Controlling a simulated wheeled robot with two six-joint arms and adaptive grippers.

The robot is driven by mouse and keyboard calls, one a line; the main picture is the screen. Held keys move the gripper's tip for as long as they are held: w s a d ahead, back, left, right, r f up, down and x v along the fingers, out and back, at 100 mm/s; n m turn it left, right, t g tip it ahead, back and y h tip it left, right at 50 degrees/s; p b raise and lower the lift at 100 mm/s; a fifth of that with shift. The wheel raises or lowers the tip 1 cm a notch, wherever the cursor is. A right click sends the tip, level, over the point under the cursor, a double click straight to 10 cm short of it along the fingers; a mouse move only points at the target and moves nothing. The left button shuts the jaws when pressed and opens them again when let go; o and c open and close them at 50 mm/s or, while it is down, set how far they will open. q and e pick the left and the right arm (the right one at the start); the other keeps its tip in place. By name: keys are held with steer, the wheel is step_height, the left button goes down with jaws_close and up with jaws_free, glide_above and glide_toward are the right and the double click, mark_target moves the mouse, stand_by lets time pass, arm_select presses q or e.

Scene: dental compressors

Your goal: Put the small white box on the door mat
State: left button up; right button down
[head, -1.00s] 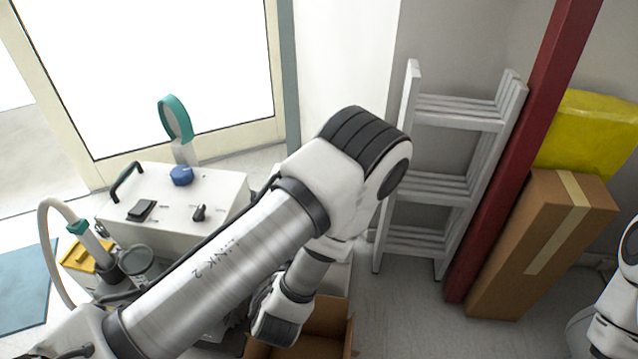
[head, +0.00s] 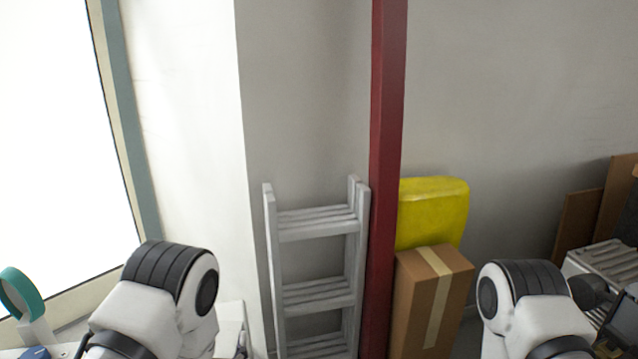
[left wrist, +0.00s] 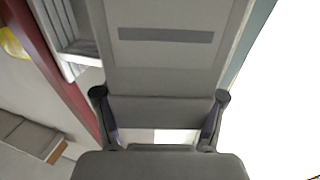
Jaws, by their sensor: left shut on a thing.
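My left gripper (left wrist: 160,100) shows in the left wrist view, with one finger on each side of a pale box. I take this to be the small white box (left wrist: 172,65); it looks grey in shade and has a darker grey stripe across its face. The gripper is shut on it, and the box fills the upper middle of that view. In the head view only my arms' upper joints show clearly, low at the left and right. My right gripper is out of view. The door mat is in neither view now.
A grey-white ladder (head: 317,228) leans by the wall beside a red post (head: 386,130). Right of the post, a yellow package (head: 433,212) sits above a tall cardboard box (head: 445,300). A teal ring-shaped object (head: 18,292) is at lower left, near the bright glass door (head: 55,130).

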arm_select(q)
steer(key=s+r+p, duration=0.1)
steer(key=r+p, duration=0.8)
steer(key=r, duration=0.1)
steer(key=s+r+p, duration=0.2)
steer(key=r+p, duration=0.7)
steer(key=r, duration=0.2)
steer(key=s+r+p, duration=0.1)
steer(key=r+p, duration=0.9)
steer(key=shift+s+r, duration=0.15)
steer(key=shift+r, duration=0.1)
steer(key=shift+f, duration=0.1)
steer(key=shift+f, duration=0.1)
steer(key=shift+a, duration=0.1)
